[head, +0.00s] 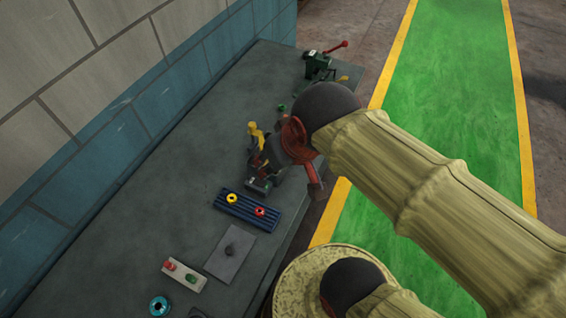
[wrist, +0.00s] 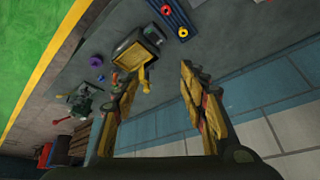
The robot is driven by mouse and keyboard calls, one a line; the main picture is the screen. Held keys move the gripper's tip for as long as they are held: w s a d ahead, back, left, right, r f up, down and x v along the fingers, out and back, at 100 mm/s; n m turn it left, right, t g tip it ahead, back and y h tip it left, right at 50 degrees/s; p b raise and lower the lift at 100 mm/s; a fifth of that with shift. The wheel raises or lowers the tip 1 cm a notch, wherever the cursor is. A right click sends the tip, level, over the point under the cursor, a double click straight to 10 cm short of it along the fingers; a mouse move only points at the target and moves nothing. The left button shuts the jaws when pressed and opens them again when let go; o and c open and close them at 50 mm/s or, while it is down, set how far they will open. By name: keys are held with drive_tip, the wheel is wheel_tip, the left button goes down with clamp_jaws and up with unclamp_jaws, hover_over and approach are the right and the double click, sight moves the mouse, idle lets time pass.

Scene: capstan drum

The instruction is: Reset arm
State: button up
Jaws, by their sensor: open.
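My gripper (wrist: 158,76) is open and empty in the wrist view, its two worn yellow fingers wide apart. In the head view, my gripper (head: 257,150) is over the grey bench, partly hidden by my arm's dark and rust-red joint. A dark boxy device with a yellow handle (wrist: 136,52) stands beyond the fingertips in the wrist view, apart from the fingers as far as I can tell. In the head view, the device (head: 258,185) is mostly hidden behind my gripper.
On the bench (head: 170,215) are a blue ribbed tray (head: 228,207) with yellow and red rings, a grey plate (head: 225,262), a button box (head: 178,278) and a teal ring (head: 158,305). A green vise (head: 316,68) stands at the far end. A tiled wall runs along the left.

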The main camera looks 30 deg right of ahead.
drive_tip(key=shift+s+d+r+n, duration=0.1)
drive_tip(key=shift+s+n, duration=0.05)
drive_tip(key=shift+s, duration=0.25)
drive_tip(key=shift+s+d+r+n, duration=0.1)
drive_tip(key=shift+s+n, duration=0.05)
drive_tip(key=shift+s, duration=0.2)
drive_tip(key=shift+f, duration=0.15)
wheel_tip(320, 180, down, 6)
drive_tip(key=b, duration=0.6)
